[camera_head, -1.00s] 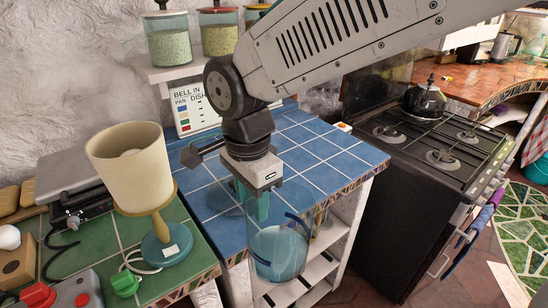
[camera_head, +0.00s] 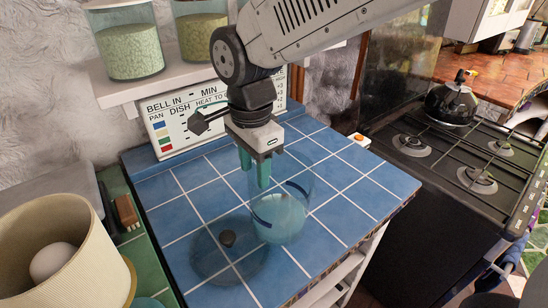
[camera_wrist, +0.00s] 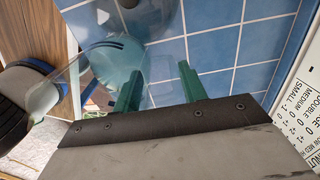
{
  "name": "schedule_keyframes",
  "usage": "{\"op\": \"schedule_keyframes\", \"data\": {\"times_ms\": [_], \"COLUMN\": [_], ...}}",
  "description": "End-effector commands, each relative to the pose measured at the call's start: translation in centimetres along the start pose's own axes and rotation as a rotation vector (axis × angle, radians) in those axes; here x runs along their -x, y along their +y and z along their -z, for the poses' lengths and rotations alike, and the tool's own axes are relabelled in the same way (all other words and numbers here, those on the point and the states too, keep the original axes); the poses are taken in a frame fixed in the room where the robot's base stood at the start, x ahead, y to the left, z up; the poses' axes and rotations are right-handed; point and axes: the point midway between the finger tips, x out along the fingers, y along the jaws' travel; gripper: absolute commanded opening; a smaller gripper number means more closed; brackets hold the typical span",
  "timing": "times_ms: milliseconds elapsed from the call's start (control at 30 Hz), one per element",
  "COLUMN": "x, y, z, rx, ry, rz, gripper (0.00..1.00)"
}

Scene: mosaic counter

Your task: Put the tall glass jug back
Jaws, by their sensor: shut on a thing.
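The tall glass jug (camera_head: 278,218) is clear, pale blue and has a dark blue band. It looks upright over the blue-tiled counter (camera_head: 325,175) in the head view; whether its base touches the tiles I cannot tell. My gripper (camera_head: 256,178) points down, its green fingers shut on the jug near its upper edge. In the wrist view the jug (camera_wrist: 95,68) stretches to the left from my gripper (camera_wrist: 161,68), and the glass between the fingers is faint.
A dark see-through round lid with a knob (camera_head: 212,264) lies on the tiles left of the jug. A lamp (camera_head: 62,262) stands at the front left. Jars (camera_head: 128,42) sit on a shelf behind, above a printed sign (camera_head: 160,128). The stove (camera_head: 440,160) is to the right. Tiles behind the jug are clear.

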Motion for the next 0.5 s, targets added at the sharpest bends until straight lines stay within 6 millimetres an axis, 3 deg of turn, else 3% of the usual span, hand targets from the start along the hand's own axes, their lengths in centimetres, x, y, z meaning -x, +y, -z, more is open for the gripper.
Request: {"op": "schedule_keyframes", "data": {"times_ms": [300,500], "x": [-0.8,-1.1], "y": [-5.2,-7.0], "z": [6.4,8.7], "rx": [-0.007,-0.005], "ry": [0.0,0.0], "rz": [0.0,0.001], "gripper": [0.0,0.0]}}
